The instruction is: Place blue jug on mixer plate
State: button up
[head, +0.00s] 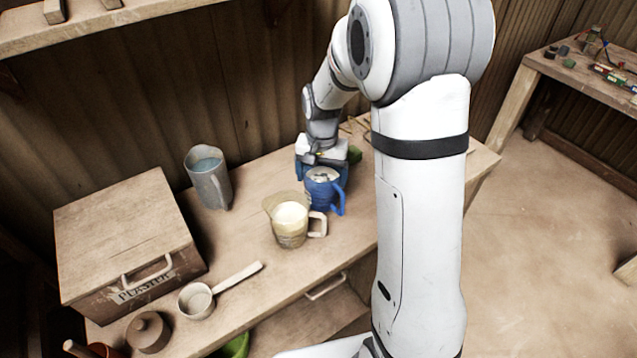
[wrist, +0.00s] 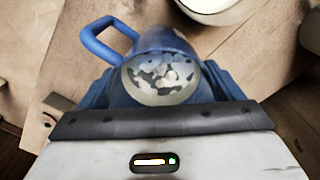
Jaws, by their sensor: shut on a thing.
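The blue jug (head: 323,193) is near the back middle of the wooden bench, roughly upright, with its handle on the right in the head view. My gripper (head: 318,172) is shut on it from behind. In the wrist view the blue jug (wrist: 150,42) sits between the blue fingers of my gripper (wrist: 165,82), handle at upper left, with pale lumpy contents in its mouth. I cannot tell whether its base touches the bench. I cannot make out a mixer plate; my arm hides part of the bench to the right.
A beige jug of white stuff (head: 290,222) stands close in front of the blue jug. A grey jug of water (head: 208,178), plaster box (head: 125,235), scoop (head: 196,300) and brown lidded pot (head: 148,332) are left. A small green thing (head: 354,154) lies behind my gripper.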

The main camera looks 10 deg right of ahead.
jog(key=shift+f, duration=1.6)
jog(key=shift+f, duration=0.1)
jog(key=o, duration=1.7)
jog(key=shift+s, duration=0.1)
